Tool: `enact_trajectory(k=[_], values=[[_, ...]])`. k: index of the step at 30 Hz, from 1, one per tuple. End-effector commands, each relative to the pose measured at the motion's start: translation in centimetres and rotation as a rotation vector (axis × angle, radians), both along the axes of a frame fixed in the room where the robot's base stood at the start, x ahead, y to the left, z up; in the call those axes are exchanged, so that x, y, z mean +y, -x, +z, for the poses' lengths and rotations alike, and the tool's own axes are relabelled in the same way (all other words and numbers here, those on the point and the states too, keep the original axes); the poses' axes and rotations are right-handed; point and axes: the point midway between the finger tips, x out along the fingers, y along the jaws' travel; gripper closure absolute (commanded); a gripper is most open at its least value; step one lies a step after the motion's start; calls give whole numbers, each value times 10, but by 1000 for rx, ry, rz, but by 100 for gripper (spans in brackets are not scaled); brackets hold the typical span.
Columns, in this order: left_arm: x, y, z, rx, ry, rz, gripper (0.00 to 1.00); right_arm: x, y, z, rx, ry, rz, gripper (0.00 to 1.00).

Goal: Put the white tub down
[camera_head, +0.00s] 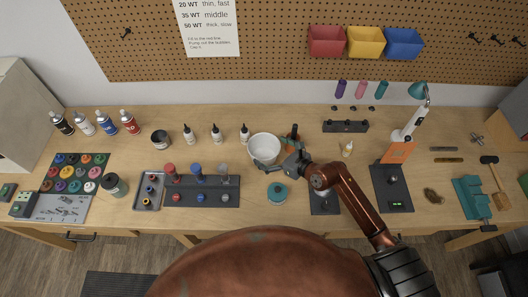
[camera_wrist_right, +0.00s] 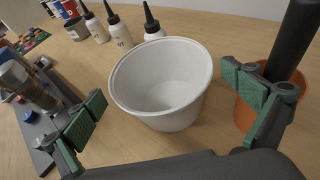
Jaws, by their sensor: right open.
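The white tub (camera_head: 265,149) stands upright on the wooden workbench, near the middle. In the right wrist view the tub (camera_wrist_right: 165,85) looks empty, and its base seems to rest on the bench top. My right gripper (camera_head: 278,164) is at the tub's near right side. In the wrist view the right gripper (camera_wrist_right: 170,110) is open, with its green-padded fingers spread wide on either side of the tub and apart from it. My left gripper is not in view.
Several dropper bottles (camera_head: 217,133) stand left of the tub. An orange cup with a dark handle (camera_wrist_right: 245,112) is close to the right finger. A teal round jar (camera_head: 277,193) sits in front. A dark rack (camera_head: 226,190) lies to the left.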

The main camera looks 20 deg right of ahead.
Motion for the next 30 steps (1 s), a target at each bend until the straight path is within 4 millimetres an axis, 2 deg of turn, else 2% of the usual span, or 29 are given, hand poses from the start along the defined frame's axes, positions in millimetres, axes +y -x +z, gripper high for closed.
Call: enact_trajectory(k=[6,11,15,24,30], values=[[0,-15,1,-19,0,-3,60,14,-25,-11,-1,-3,-1,0],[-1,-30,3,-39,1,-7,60,15,-28,-14,0,-1,-3,0],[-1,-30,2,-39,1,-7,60,15,-28,-14,0,-2,-4,0],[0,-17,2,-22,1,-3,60,15,-28,-13,-1,-2,-4,20],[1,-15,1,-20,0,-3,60,15,-28,-13,-1,-2,-4,34]])
